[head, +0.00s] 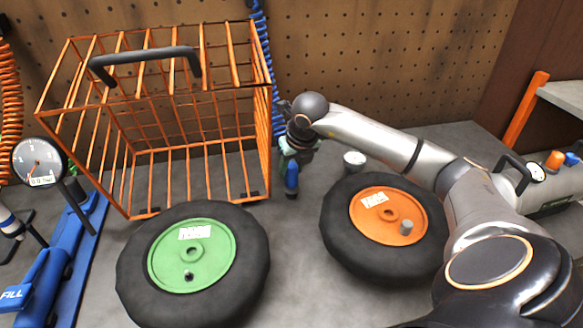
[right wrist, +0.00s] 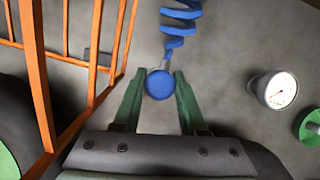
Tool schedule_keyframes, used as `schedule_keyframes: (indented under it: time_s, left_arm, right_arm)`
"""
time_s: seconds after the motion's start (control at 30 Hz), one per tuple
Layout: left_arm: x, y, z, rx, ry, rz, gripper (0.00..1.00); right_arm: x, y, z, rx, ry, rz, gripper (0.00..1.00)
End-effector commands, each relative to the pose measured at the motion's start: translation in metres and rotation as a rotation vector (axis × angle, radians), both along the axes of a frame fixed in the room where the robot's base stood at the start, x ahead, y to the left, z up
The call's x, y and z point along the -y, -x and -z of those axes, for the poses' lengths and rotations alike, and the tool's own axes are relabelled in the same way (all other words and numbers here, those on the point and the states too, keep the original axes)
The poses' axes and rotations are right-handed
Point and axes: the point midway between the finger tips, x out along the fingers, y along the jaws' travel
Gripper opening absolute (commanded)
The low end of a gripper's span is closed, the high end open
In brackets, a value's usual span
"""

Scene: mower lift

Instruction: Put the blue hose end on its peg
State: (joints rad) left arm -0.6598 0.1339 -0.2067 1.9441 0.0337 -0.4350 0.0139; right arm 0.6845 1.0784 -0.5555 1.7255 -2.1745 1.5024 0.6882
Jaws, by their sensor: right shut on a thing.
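My right gripper (head: 291,160) is shut on the blue hose end (head: 292,180), just right of the orange cage. In the right wrist view, the round blue end (right wrist: 160,85) sits between the two green fingers (right wrist: 158,88). The blue coiled hose (head: 264,45) hangs down the pegboard behind the cage's right side, and its coils also show in the right wrist view (right wrist: 178,22). I cannot make out the peg for the blue hose end. My left gripper is not in view.
The orange wire cage (head: 256,120) with a black handle stands left of the gripper. A green-hubbed wheel (head: 215,252) and an orange-hubbed wheel (head: 385,222) lie in front. A small gauge (head: 354,158) is to the right. Bare bench lies between the wheels.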

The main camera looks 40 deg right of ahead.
Motion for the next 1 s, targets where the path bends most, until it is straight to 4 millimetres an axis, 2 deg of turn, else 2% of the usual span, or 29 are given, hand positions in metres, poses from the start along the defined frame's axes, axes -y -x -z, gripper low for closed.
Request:
schedule_keyframes:
  time_s: [1.0]
  left_arm:
    - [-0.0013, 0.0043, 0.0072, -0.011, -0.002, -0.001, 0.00]
  right_arm:
    - [0.0003, -0.0001, 0.0022, 0.001, 0.000, 0.001, 0.00]
